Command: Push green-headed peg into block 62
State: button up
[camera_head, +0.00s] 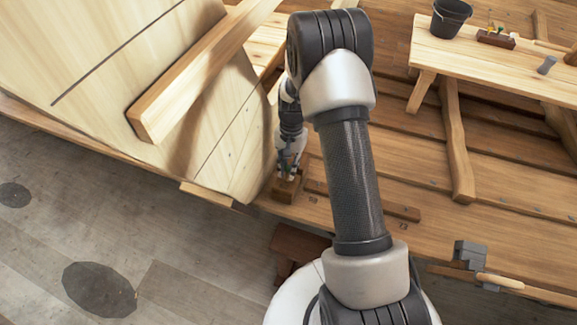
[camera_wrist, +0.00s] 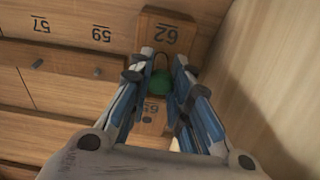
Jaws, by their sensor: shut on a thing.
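Block 62 (camera_wrist: 168,32) is a wooden block with a dark number, at the top middle of the wrist view. In the head view a small wooden block (camera_head: 286,190) sits right below my gripper (camera_head: 287,174), but its number cannot be read there. The green-headed peg (camera_wrist: 160,84) shows as a round green head between the fingertips of my gripper (camera_wrist: 161,70) in the wrist view. The fingers are shut on it. The peg's shaft is hidden, so I cannot tell how deep it sits in the block.
A pale wooden wall (camera_wrist: 265,70) rises close on the right. A bench (camera_head: 480,60) carries a black bucket (camera_head: 451,18). A mallet (camera_head: 499,282) lies at lower right.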

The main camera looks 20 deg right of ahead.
jog(key=shift+s+a+f+b, duration=0.15)
jog(key=shift+f+b, duration=0.2)
jog(key=shift+f, duration=0.3)
jog(key=o, duration=0.8)
jog(key=shift+c, duration=0.2)
notch_tip(320, 180, up, 8)
jog(key=w+d+p, duration=0.1)
jog(key=p, duration=0.4)
jog(key=shift+w+d+f, duration=0.15)
jog(key=shift+w+d, duration=0.15)
jog(key=shift+w, duration=0.05)
